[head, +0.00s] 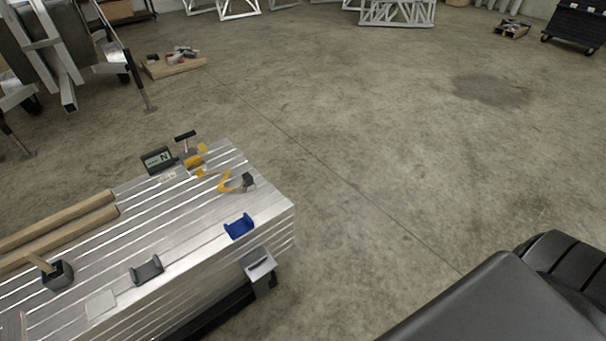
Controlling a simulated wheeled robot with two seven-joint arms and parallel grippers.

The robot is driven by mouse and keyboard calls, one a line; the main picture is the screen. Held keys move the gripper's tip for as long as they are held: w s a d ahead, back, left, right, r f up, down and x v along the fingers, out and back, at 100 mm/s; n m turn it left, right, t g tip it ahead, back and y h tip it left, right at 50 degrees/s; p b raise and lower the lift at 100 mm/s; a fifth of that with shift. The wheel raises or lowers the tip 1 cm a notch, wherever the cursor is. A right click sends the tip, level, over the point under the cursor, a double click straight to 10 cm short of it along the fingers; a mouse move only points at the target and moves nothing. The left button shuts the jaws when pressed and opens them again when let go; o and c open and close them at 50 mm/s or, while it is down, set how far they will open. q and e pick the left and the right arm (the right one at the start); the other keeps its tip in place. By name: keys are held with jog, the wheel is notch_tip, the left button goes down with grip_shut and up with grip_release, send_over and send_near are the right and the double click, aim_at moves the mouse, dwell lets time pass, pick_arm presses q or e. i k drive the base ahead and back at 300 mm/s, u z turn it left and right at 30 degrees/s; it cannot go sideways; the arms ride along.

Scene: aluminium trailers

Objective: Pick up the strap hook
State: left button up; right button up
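A metal slatted workbench (188,225) stands at the lower left. A yellow hook-shaped piece (226,183) lies on it near its right end, with a small dark block (248,180) beside it. It may be the strap hook, but it is too small to be sure. Another yellow item (194,161) sits further back, by a dark display device (157,160). A blue cradle-shaped piece (239,226) and a dark grey one (147,269) lie along the front edge. Neither of my grippers shows.
Wooden beams (62,222) and a dark mallet-like tool (57,274) occupy the bench's left. A grey block on a dark bracket (259,264) sits at its front right side. A large black shape (490,305) fills the lower right. The concrete floor between is clear.

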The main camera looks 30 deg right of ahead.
aim_at(247, 178)
jog(key=z, duration=1.8)
jog(key=i, duration=2.8)
jog(key=u, duration=2.1)
